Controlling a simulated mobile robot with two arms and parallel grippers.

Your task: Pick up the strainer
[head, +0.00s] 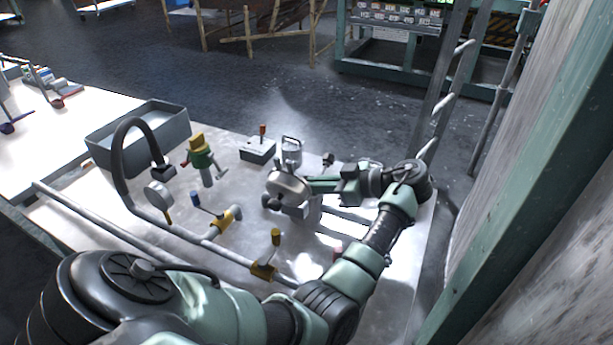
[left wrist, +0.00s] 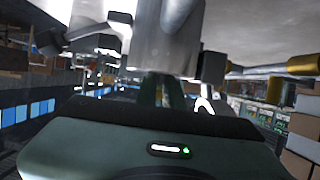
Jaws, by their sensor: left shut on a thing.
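The strainer (head: 287,186), a silvery metal body with a rounded top and dark end pieces, is at the middle of the head view, over the right part of the metal worktop. My left gripper (head: 312,186) reaches it from the right and is shut on it. In the left wrist view the strainer (left wrist: 165,40) shows as a bright metal cylinder with side pieces, just past my gripper (left wrist: 163,90). The fingertips are mostly hidden there. I cannot tell whether the strainer is clear of the worktop. My right gripper is not in view.
Pipes with yellow fittings (head: 264,270) lie in front. A wall (head: 520,180) rises at the right.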

